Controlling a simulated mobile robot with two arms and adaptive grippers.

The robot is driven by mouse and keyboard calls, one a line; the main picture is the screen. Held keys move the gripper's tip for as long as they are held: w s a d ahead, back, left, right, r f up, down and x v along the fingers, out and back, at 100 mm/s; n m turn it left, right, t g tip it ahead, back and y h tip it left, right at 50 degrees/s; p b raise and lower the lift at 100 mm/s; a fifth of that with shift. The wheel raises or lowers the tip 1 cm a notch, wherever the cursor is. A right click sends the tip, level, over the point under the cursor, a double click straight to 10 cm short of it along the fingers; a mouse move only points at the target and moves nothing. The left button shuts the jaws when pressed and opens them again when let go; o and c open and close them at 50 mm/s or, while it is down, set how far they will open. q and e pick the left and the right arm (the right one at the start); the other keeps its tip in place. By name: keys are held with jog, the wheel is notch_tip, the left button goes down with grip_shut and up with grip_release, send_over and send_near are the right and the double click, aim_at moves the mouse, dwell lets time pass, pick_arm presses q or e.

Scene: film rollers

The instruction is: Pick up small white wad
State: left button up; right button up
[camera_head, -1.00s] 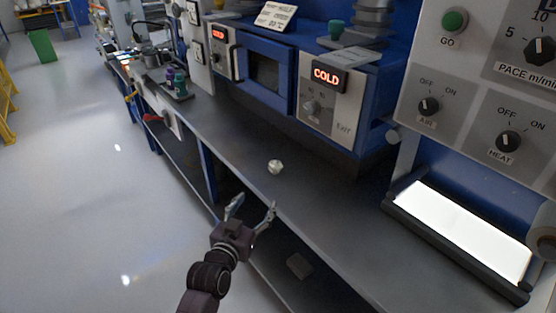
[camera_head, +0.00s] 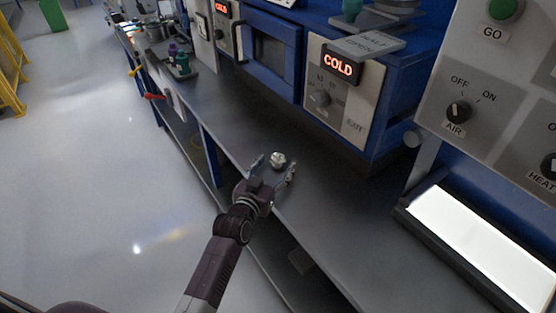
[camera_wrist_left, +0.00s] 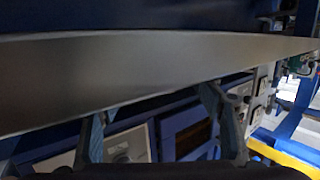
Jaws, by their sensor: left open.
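The small white wad (camera_head: 278,160) is a crumpled pale ball on the dark grey bench top (camera_head: 330,215), near its front edge. My left gripper (camera_head: 274,167) is open, with its fingers spread and the wad at or just beyond the gap between the fingertips. I cannot tell whether they touch it. In the left wrist view the two fingers (camera_wrist_left: 160,115) are apart, with a grey surface above them, and I cannot make out the wad there. My right gripper is not in view.
A blue oven unit (camera_head: 385,110) with a red COLD display stands behind the wad. A bright white light panel (camera_head: 480,245) lies to the right. Small bottles (camera_head: 180,60) stand on the bench further left. The bench around the wad is clear.

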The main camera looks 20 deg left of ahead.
pick_arm(q)
jog(key=shift+w+f, duration=0.25)
jog(key=shift+w, duration=1)
jog(key=c, duration=0.8)
jog(key=shift+c, duration=0.4)
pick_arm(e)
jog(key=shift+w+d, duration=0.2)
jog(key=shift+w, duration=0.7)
pick_arm(q)
jog(key=shift+r, duration=0.1)
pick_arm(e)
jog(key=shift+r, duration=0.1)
